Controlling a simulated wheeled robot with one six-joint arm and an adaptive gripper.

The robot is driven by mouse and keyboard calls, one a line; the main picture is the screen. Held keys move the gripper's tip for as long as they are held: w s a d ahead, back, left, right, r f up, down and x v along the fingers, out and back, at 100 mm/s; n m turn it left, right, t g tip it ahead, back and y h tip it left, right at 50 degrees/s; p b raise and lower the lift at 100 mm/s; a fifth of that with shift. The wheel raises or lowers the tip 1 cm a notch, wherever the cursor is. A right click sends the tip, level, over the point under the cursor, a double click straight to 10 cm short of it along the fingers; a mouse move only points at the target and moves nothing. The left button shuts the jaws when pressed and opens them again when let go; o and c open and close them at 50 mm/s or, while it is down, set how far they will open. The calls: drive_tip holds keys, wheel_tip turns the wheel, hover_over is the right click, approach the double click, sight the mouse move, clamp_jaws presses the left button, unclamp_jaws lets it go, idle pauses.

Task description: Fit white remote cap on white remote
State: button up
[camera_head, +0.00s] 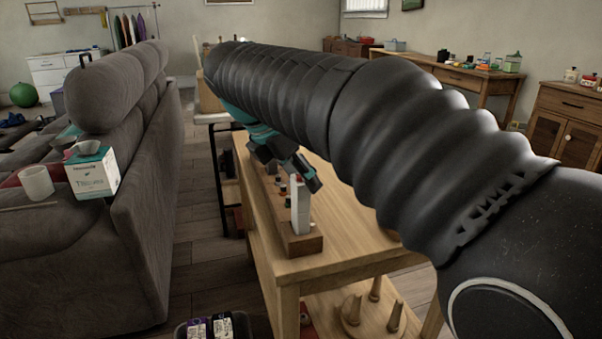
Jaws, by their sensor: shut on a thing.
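The white remote (301,214) stands upright near the front end of a long wooden holder (303,243) on the wooden table. My gripper (293,180), with dark fingers and a teal band, is tilted down over the holder, just above and behind the remote in this view. It is shut on a small pale piece that I take for the white remote cap; the fingers hide most of it. I cannot tell whether the cap touches the remote. My black-sleeved arm crosses from the right and covers part of the table.
Small dark and red-orange items (283,190) sit in the holder behind the remote. The table top (345,230) is bare to the right. A grey sofa (140,230) stands left across a floor gap. A lower shelf holds a pegged wooden piece (374,312).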

drive_tip(key=o, duration=1)
drive_tip(key=shift+f, duration=0.1)
drive_tip(key=v, duration=1.2)
drive_tip(key=s+d+f+m+y, duration=0.1)
drive_tip(key=s+d+f+m, duration=0.25)
drive_tip(key=d+m, duration=0.2)
drive_tip(key=s+d+f+m+y, duration=0.2)
drive_tip(key=d+f+m, duration=0.3)
drive_tip(key=d, duration=0.2)
drive_tip(key=s+d+f+m+t+y, duration=0.1)
drive_tip(key=s+d+f+m, duration=0.2)
drive_tip(key=s+f+m, duration=0.3)
drive_tip(key=s+d+f+m+t+y, duration=0.1)
drive_tip(key=s+d+f+m, duration=0.3)
drive_tip(key=f, duration=0.7)
drive_tip(key=s+m, duration=0.2)
drive_tip(key=m, duration=0.2)
drive_tip(key=shift+f, duration=0.15)
